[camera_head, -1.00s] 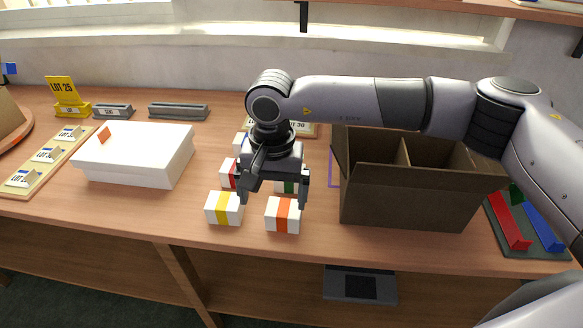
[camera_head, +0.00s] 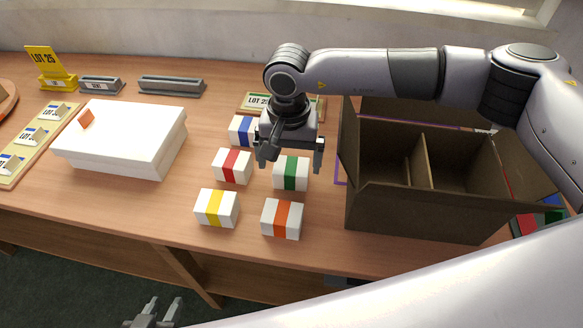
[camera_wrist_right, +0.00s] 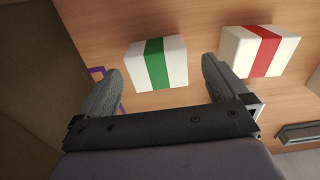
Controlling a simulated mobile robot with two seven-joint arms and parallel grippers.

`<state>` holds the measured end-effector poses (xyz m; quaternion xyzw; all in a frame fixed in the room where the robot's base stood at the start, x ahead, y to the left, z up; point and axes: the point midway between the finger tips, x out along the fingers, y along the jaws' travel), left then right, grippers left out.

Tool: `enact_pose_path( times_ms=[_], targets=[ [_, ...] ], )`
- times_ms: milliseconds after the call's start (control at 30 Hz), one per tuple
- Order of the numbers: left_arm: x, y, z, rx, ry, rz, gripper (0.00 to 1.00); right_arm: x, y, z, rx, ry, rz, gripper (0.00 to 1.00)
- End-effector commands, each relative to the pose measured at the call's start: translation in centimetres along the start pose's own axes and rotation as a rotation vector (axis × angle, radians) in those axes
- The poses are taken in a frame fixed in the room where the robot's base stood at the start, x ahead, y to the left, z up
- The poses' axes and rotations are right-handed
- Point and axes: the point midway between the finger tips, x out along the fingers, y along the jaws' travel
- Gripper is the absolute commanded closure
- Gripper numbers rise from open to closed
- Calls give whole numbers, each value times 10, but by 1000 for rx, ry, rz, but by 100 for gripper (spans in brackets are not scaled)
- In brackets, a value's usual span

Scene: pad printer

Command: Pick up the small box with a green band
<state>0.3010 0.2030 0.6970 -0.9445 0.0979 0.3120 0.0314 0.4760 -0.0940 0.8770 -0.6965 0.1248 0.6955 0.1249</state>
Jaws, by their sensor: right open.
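The small white box with a green band (camera_head: 291,173) stands on the wooden table, in the right column of small boxes. It also shows between the fingertips in the right wrist view (camera_wrist_right: 157,64). My right gripper (camera_head: 290,156) is open and empty, fingers pointing down, just above and behind the green-banded box in the head view. The fingers do not appear to touch it. My left gripper (camera_head: 164,309) shows only at the bottom edge of the head view, its two fingers apart with nothing between them.
Red-banded (camera_head: 232,166), blue-banded (camera_head: 242,130), yellow-banded (camera_head: 216,208) and orange-banded (camera_head: 282,218) boxes stand close around. A dark open divided carton (camera_head: 420,214) is to the right. A white lidded box (camera_head: 120,150) is to the left.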

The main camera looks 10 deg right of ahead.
Motion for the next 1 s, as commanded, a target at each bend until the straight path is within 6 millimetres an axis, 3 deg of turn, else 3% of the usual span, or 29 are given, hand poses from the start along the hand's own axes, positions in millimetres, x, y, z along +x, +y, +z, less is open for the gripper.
enact_pose_path(
  times_ms=[200,500,667,1000],
  targets=[
    [-5,0,-6,0,0,0,62,30,3,1,2,-3,2,0],
    [-4,0,-6,0,0,-1,62,35,3,0,1,0,0,0],
    [-4,0,-6,0,0,-1,62,35,3,0,1,-1,0,52],
    [-4,0,-6,0,0,-1,62,33,3,0,1,0,0,53]
  ],
)
